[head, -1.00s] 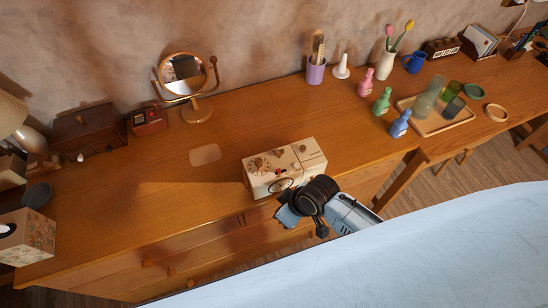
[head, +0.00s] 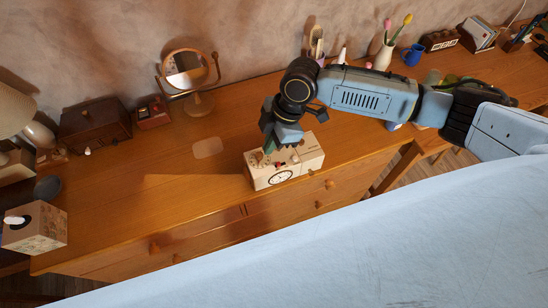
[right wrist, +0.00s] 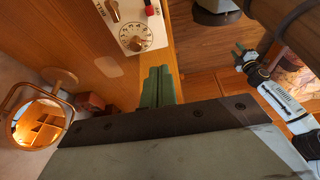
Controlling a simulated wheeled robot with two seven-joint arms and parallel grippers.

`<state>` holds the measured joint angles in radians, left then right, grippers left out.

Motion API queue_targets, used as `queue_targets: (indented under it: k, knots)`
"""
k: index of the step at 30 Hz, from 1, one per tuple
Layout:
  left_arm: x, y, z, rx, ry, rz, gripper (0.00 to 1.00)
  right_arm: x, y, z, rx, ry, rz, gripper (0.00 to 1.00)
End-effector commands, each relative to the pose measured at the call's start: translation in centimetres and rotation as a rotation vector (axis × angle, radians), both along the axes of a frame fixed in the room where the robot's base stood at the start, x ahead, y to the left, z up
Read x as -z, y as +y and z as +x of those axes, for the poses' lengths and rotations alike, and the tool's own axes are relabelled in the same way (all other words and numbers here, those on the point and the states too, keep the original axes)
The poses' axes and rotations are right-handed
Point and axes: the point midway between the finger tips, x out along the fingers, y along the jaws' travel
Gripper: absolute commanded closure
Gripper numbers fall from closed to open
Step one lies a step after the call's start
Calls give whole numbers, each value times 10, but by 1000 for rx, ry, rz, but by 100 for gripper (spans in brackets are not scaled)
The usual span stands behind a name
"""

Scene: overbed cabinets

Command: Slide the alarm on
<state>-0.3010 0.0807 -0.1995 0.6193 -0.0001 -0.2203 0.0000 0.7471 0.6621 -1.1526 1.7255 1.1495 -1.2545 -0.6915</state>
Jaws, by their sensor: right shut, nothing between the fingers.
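The alarm clock (head: 300,170) is a cream box on the wooden desk, with a round clock face on its front. In the right wrist view its top (right wrist: 130,12) shows a numbered dial, a knob and a small red-and-black slide switch (right wrist: 149,6). My right gripper (head: 270,146) reaches down over the clock's left part and hides some of its top; I cannot tell if it touches. Its green fingers (right wrist: 160,85) are shut and empty. My left gripper (right wrist: 240,56) shows small at the right of the right wrist view; its opening is unclear.
A round mirror (head: 187,72), a dark wooden box (head: 93,128) and a red box (head: 152,112) stand behind left. A tissue box (head: 36,228) is at the left edge. The desk left of the clock is mostly clear. My right arm hides things at the back right.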

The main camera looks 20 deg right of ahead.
Motion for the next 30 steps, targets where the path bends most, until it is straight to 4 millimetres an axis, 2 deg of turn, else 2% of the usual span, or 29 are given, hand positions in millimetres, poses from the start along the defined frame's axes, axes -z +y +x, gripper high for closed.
queue_targets:
  k: [11, 16, 20, 30]
  knots:
    - [0, 0, 1, 0, -1, 0, 63, -3, -4, 2, -12, 3, -6, 100]
    - [-1, 0, 1, 0, -2, 0, 63, 4, -1, 2, -10, 5, -6, 100]
    - [-2, 0, 1, 0, -2, 0, 63, 22, 5, 1, -10, 7, -6, 100]
    - [-4, -1, 1, 0, -3, -1, 63, 90, 29, 0, -10, 6, -7, 100]
